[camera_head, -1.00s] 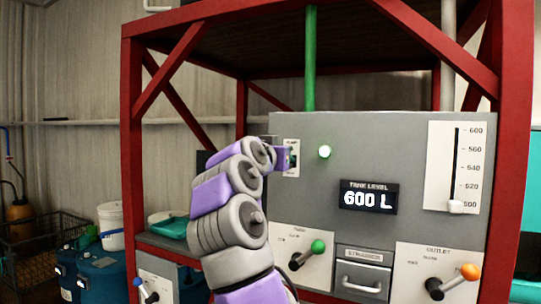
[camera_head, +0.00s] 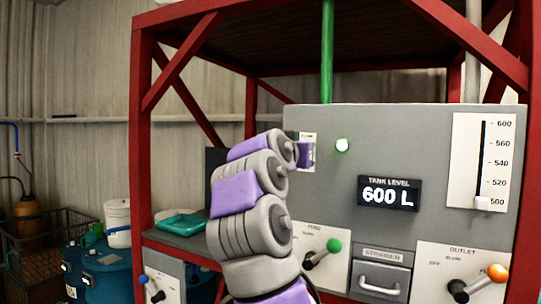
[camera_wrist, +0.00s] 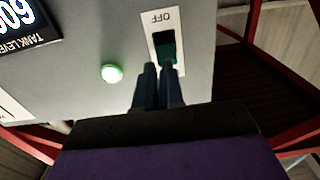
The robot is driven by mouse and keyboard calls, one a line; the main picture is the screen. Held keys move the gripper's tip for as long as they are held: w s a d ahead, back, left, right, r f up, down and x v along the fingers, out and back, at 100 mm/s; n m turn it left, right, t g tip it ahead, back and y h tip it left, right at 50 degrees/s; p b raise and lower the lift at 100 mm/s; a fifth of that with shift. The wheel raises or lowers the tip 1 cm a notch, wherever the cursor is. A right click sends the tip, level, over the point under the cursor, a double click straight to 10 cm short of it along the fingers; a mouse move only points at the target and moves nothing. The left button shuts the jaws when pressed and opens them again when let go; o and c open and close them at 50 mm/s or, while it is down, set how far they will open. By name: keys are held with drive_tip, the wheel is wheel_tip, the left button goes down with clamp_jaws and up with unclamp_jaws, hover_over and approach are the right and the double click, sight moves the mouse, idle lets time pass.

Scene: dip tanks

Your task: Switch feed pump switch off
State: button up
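The pump switch (camera_wrist: 165,45) is a dark rocker in a white plate on the grey panel. Its plate, labelled PUMP (camera_head: 308,137), also shows in the head view, partly covered by my arm. The wrist view is upside down and shows the word OFF beside the rocker. My gripper (camera_wrist: 160,68) has its two dark fingers close together, seemingly shut and empty, with the tips over the rocker's near edge. I cannot tell whether they touch it. A green lamp (camera_head: 342,145) beside the switch is lit. It also shows in the wrist view (camera_wrist: 112,74).
The display (camera_head: 389,195) reads 600 L. A level gauge (camera_head: 483,160), a green-knobbed feed lever (camera_head: 333,246), a strainer drawer (camera_head: 381,275) and an orange-knobbed outlet lever (camera_head: 496,272) are on the panel. Red frame posts (camera_head: 144,180) surround it.

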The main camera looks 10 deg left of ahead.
drive_tip(key=o, duration=0.4)
drive_tip(key=d, duration=0.2)
drive_tip(key=s+d, duration=0.1)
drive_tip(key=d, duration=0.1)
drive_tip(key=shift+c, duration=0.2)
drive_tip(key=s+a+b, duration=0.2)
drive_tip(key=s+a, duration=0.2)
drive_tip(key=a, duration=0.3)
drive_tip(key=d+b+v, duration=0.1)
drive_tip(key=d+v, duration=0.1)
drive_tip(key=v, duration=2.4)
drive_tip(key=shift+s+r+b, duration=0.4)
drive_tip(key=shift+s, duration=0.3)
